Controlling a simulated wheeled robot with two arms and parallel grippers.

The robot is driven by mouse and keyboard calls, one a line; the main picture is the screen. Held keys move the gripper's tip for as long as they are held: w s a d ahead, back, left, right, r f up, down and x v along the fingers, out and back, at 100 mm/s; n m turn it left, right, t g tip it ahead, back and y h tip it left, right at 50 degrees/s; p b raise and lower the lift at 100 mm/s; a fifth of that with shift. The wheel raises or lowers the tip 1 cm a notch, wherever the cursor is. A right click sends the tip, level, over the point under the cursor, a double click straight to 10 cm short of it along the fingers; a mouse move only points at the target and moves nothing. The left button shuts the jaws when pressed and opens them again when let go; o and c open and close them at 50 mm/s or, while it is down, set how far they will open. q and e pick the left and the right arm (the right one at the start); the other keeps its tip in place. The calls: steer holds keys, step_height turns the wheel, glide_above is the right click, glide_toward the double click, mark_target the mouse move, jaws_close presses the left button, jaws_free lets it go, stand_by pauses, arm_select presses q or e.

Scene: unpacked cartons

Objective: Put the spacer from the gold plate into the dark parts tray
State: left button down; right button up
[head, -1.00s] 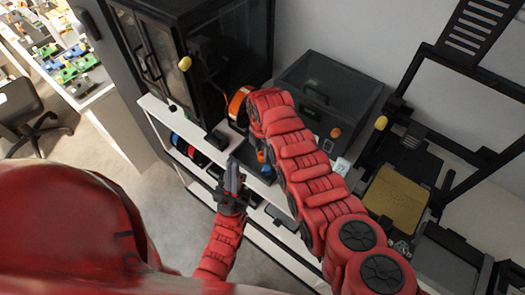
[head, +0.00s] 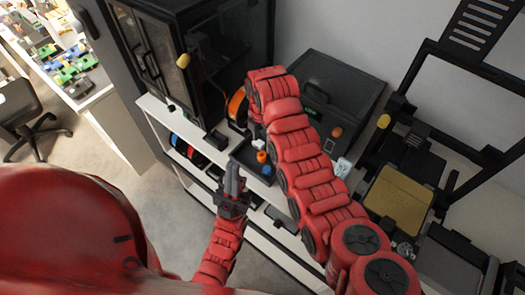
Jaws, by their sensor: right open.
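The gold plate (head: 398,199) lies on the open machine at the right, and its visible surface looks bare. The dark parts tray (head: 240,153) sits on the white bench in the middle, partly behind my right arm. An orange piece (head: 261,157) and a blue piece (head: 267,170) show at the tray; I cannot tell whether either is the spacer. My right gripper (head: 256,131) is over the tray's far side, mostly hidden by its own arm, and open. My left gripper (head: 233,178) points upward at the tray's near left edge; its jaw gap is unclear.
A dark glass-fronted cabinet (head: 150,50) stands at the back left. A dark lidded box machine (head: 330,100) is behind my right arm. Spools (head: 188,150) lie on the shelf below the bench. A chair (head: 22,110) stands on open floor at the left.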

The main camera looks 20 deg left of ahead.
mark_target(263, 154)
step_height(263, 154, up, 6)
steer(key=shift+f+p, duration=0.1)
steer(key=shift+p, duration=0.65)
